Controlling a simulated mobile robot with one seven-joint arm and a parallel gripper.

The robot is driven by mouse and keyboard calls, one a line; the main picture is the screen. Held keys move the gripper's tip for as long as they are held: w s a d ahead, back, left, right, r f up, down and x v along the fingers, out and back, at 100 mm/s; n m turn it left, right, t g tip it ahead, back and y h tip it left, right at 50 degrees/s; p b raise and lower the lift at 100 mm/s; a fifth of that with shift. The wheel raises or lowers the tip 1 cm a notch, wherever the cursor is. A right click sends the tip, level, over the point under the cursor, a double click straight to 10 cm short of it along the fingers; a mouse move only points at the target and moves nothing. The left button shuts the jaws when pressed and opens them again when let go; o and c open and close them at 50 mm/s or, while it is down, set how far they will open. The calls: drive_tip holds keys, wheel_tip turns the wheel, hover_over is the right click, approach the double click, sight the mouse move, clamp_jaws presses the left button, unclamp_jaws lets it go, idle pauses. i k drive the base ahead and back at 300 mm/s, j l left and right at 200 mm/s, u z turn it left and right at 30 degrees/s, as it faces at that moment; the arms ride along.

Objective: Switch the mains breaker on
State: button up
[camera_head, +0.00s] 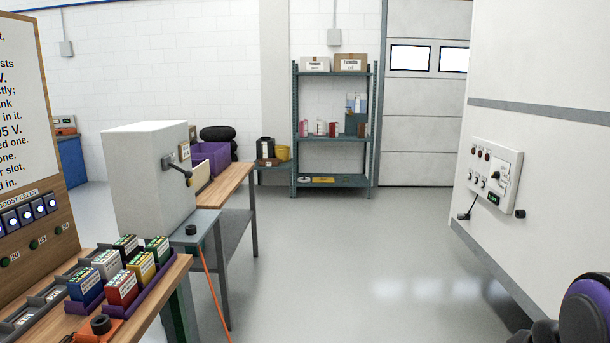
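A white-grey box (140,185) stands on a bench at the left. A dark lever (180,170) sticks out of its right face, with a small label (184,150) beside it. A white control panel (495,178) with dark knobs, reddish round parts and a small green display is fixed to the white wall at the right. I cannot tell from the markings which of the two carries the mains breaker, nor whether it is on or off. My gripper is not in view; only a purple and black part of my arm shows at the lower right.
A wooden bench (172,275) at the front left holds several coloured blocks in a purple tray (160,293). An orange cable (213,290) hangs beside it. A metal shelf (335,185) stands at the back. The grey floor (350,260) in the middle is clear.

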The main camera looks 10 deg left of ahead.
sight(188, 174)
drive_tip(key=u, duration=1.4)
drive_tip(key=i+l+u, duration=0.2)
drive_tip(key=i+l, duration=0.2)
drive_tip(key=i+l+u, duration=0.15)
drive_tip(key=i+l, duration=0.35)
drive_tip(key=i+l+u, duration=0.2)
drive_tip(key=i+l, duration=0.35)
drive_tip(key=i+l+u, duration=0.2)
drive_tip(key=i+l, duration=0.2)
drive_tip(key=l, duration=0.2)
